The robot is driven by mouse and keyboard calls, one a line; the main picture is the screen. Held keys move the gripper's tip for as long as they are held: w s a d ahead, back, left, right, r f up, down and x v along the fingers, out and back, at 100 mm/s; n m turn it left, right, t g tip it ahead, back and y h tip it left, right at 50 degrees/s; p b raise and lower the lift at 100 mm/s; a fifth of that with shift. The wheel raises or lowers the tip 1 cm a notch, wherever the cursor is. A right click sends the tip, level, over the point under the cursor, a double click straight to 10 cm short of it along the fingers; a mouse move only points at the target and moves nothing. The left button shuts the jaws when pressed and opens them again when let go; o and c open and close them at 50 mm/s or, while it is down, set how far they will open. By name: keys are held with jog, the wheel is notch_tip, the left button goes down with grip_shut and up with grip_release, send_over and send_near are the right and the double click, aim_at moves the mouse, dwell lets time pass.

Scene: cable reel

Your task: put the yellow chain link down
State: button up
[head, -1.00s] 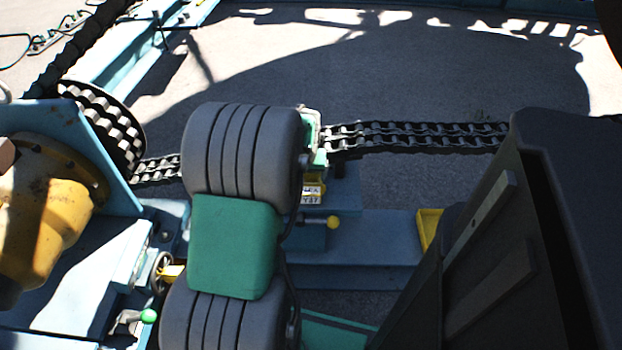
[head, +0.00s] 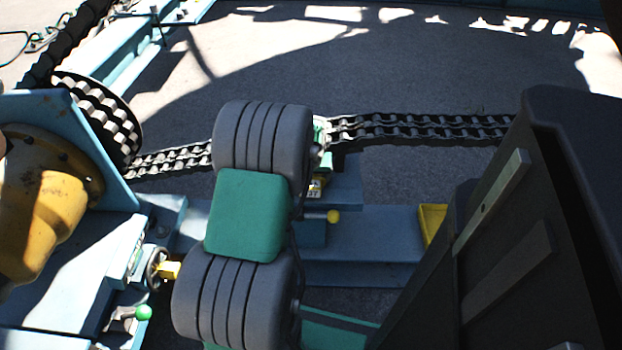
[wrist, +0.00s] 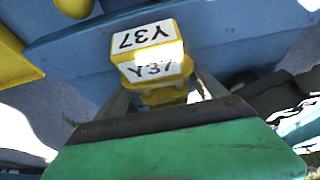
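The yellow chain link (wrist: 150,50) is a small yellow block with white Y37 labels. It fills the middle of the wrist view, between the two grey fingers of my gripper (wrist: 163,93), which is shut on it. In the head view a small part of the yellow chain link (head: 315,187) shows just right of my grey and green arm, over the blue frame. My arm hides most of the gripper there. Whether the link touches the blue surface behind it cannot be told.
A black chain (head: 420,127) runs across behind my arm, near a checkered reel (head: 105,115) at left. A yellow tray (head: 433,222) and a yellow knob (head: 333,216) are on the blue frame (head: 370,240) to the right. A green-knobbed lever (head: 143,312) is at lower left.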

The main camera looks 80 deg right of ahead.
jog(key=c, duration=1)
jog(key=shift+r, duration=0.15)
jog(key=shift+c, duration=1.4)
